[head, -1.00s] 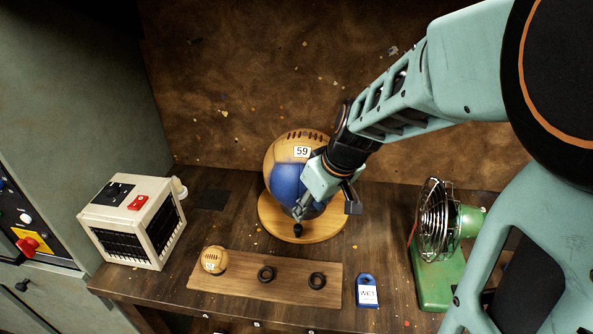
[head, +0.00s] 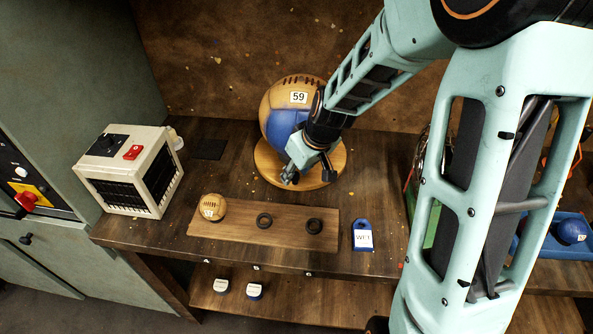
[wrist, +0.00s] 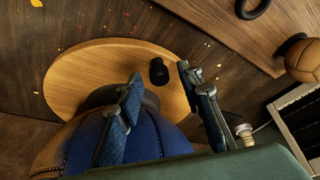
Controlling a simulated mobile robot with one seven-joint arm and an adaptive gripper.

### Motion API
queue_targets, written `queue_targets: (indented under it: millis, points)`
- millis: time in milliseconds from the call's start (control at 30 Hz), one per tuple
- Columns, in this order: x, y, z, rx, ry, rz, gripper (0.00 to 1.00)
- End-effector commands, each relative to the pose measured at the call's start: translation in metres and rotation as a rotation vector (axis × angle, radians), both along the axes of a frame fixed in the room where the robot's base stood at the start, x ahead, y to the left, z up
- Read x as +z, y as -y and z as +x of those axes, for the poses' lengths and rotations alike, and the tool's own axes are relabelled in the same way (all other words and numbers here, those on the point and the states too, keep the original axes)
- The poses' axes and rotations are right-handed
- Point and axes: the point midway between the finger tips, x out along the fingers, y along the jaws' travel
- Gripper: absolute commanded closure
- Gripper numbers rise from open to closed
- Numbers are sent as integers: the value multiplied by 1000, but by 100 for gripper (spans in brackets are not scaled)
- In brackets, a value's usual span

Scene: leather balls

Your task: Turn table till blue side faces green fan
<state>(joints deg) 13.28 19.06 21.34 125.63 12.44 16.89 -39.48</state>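The round wooden turntable (head: 335,172) carries a large tan leather ball (head: 285,95) labelled 59. The ball's blue side (head: 282,128) faces the front of the bench, not the fan on the right. The green fan (head: 432,225) is mostly hidden behind my arm; part of its base shows. In the wrist view, a black knob (wrist: 158,72) stands on the turntable (wrist: 85,68) near its rim. My gripper (head: 307,178) is open at the front of the turntable. In the wrist view, its fingertips (wrist: 160,74) are apart, with the knob between or just beyond them.
A wooden board (head: 240,232) with a small ball (head: 212,207) and two black rings lies in front. A cream heater box (head: 130,170) stands left. A blue tray (head: 560,250) with a ball is at right.

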Motion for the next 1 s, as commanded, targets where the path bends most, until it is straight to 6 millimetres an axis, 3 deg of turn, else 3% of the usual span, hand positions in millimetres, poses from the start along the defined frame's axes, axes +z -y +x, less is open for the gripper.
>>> queue_targets:
  millis: [133,433,1000]
  points:
    - [0,0,0,0,0,0,67]
    - [0,0,0,0,0,0,100]
    - [0,5,0,24,0,0,100]
